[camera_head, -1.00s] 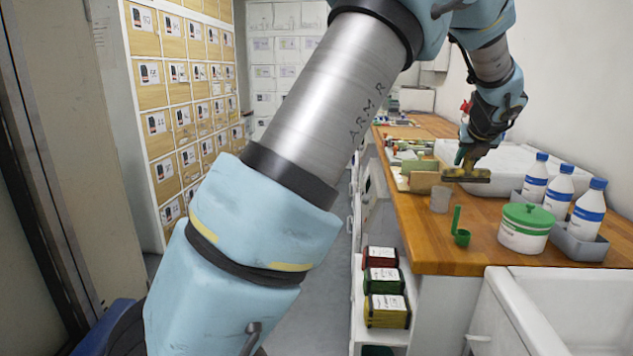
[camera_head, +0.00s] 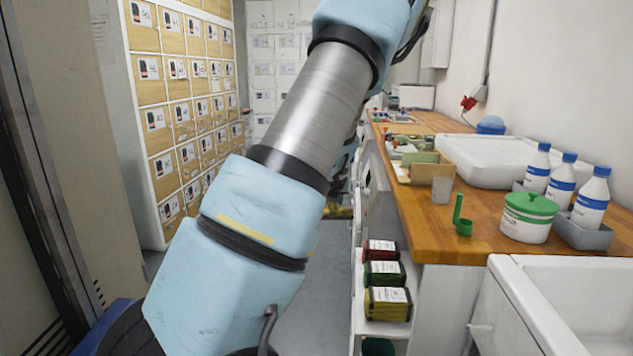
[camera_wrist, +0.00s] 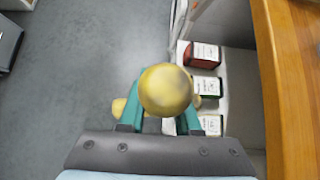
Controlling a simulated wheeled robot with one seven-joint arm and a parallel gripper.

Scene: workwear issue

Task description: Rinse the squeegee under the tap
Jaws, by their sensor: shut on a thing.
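The squeegee shows in the wrist view as a rounded yellow handle end (camera_wrist: 166,90), with yellowish parts sticking out on both sides below it. My gripper (camera_wrist: 160,112) has its teal fingers shut on the squeegee, which hangs over the grey floor left of the shelf unit. In the head view my arm hides most of the gripper, and only a small olive piece of the squeegee (camera_head: 341,212) shows past the arm. A white sink basin (camera_head: 510,290) stands at the lower right. I see no tap in either view.
The wooden counter (camera_head: 480,258) holds a white tub with a green lid (camera_head: 528,216), blue-labelled bottles (camera_head: 536,170), a clear cup (camera_head: 442,190), a green scoop (camera_head: 462,224) and a large white basin (camera_head: 500,165). Boxes (camera_head: 388,304) fill shelves below. Lockers line the left. The floor between is clear.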

